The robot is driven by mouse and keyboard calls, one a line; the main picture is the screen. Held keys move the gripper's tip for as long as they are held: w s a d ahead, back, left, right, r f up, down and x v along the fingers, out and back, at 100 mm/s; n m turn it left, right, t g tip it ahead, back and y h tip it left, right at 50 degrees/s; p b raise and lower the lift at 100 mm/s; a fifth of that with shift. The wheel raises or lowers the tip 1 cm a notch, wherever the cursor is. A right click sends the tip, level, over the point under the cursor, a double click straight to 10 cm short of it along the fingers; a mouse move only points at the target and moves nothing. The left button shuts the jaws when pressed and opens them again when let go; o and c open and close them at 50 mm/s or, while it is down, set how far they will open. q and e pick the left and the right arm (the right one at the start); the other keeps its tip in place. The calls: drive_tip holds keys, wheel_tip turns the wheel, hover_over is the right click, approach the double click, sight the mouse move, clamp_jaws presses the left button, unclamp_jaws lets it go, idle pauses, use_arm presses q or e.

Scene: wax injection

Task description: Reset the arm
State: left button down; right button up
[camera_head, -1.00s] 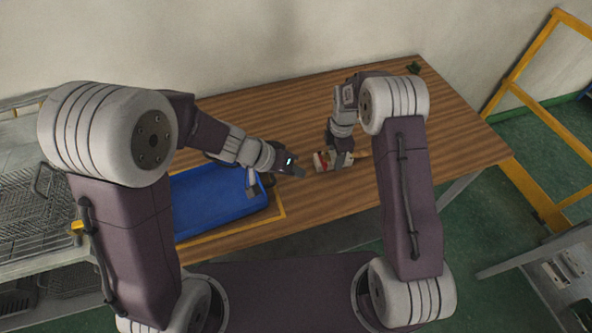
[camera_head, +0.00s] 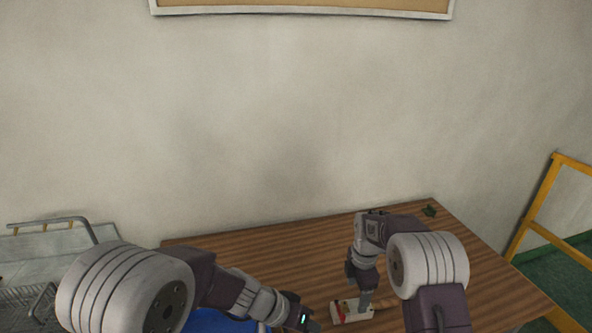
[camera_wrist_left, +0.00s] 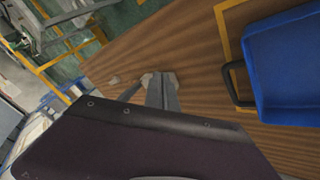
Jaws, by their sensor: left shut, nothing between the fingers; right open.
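My left gripper (camera_head: 314,326) is low in the head view, over the wooden table, and is shut with nothing held. Its closed fingers also show in the left wrist view (camera_wrist_left: 162,92), above the table top. My right gripper (camera_head: 365,302) points down and is open. It is at a small white block with red parts (camera_head: 341,312) on the table. I cannot tell if it touches the block.
The wooden table (camera_head: 300,250) stands against a plain wall, its back part clear. A blue bin (camera_wrist_left: 280,70) lies beside my left gripper. A small dark green item (camera_head: 430,211) is at the table's back right. A yellow frame (camera_head: 545,215) stands at the right, wire racks (camera_head: 30,295) at the left.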

wheel_tip(320, 180, up, 8)
drive_tip(key=r, duration=0.1)
drive_tip(key=s+r+m, duration=0.1)
drive_tip(key=s, duration=0.5)
use_arm(q)
drive_tip(key=s+a+f+n+y, duration=0.1)
drive_tip(key=s+a+n+y, duration=0.1)
drive_tip(key=a, duration=0.8)
drive_tip(key=s+a+f+n+g+y, duration=0.1)
drive_tip(key=s+a+n+y, duration=0.2)
drive_tip(key=s+a, duration=0.3)
drive_tip(key=a+y, duration=0.1)
drive_tip(key=a, duration=0.4)
drive_tip(key=shift+s+a+y, duration=0.15)
drive_tip(key=shift+s+y, duration=0.2)
drive_tip(key=shift+y, duration=0.05)
use_arm(e)
drive_tip(key=s+f+m, duration=0.3)
drive_tip(key=s+m, duration=0.4)
drive_tip(key=m, duration=0.2)
drive_tip(key=s+f+m+t, duration=0.1)
drive_tip(key=s+f+m, duration=0.3)
drive_tip(key=s+m, duration=0.4)
drive_tip(key=shift+s+d+f+m, duration=0.15)
drive_tip(key=shift+s+m, duration=0.15)
drive_tip(key=shift+m, duration=0.8)
use_arm(q)
drive_tip(key=shift+s, duration=0.1)
use_arm(e)
drive_tip(key=shift+s, duration=0.1)
